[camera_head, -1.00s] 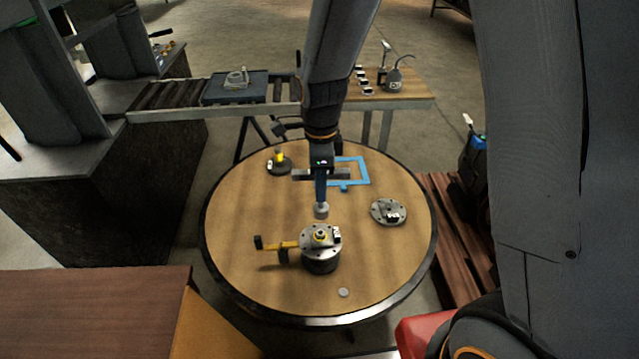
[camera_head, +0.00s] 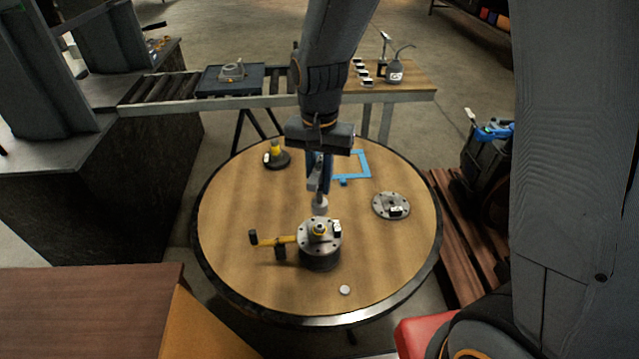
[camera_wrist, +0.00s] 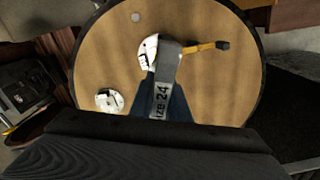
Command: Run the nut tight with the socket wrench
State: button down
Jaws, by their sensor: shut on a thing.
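My gripper (camera_head: 320,165) is shut on the socket wrench (camera_head: 320,204), which points down over the round table. In the wrist view the wrench (camera_wrist: 162,101) shows grey with "ize 24" lettering, between my dark blue fingers. A round flanged metal part (camera_head: 319,258) stands on the table below, with a ring of bolt holes and a yellow-ringed nut (camera_head: 319,229) at its centre. The socket end is just behind the nut in the head view, seemingly above the part. I cannot tell the exact gap. The wrist view hides the nut behind the wrench.
On the table (camera_head: 228,222) are a flat flange (camera_head: 391,205), a black base with a yellow post (camera_head: 277,157), a blue frame (camera_head: 362,167) and a small disc (camera_head: 345,290).

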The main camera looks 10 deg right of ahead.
aim_at(320, 202)
jog(key=n+b, duration=0.1)
jog(key=n, duration=0.1)
jog(key=f+n+b, duration=0.1)
jog(key=n+b, duration=0.1)
jog(key=n, duration=0.1)
jog(key=shift+r+n+p, duration=0.15)
jog(key=shift+n+p, duration=0.3)
jog(key=shift+n, duration=0.15)
jog(key=shift+n+p, duration=0.3)
jog(key=shift+n, duration=0.9)
jog(key=n, duration=0.3)
jog(key=f+n+p, duration=0.1)
jog(key=n, duration=0.3)
jog(key=shift+f, duration=0.15)
jog(key=shift+f+n, duration=0.3)
jog(key=shift+f, duration=0.05)
jog(key=shift+f+b, duration=0.55)
jog(key=shift+f, duration=0.75)
jog(key=shift+f, duration=0.1)
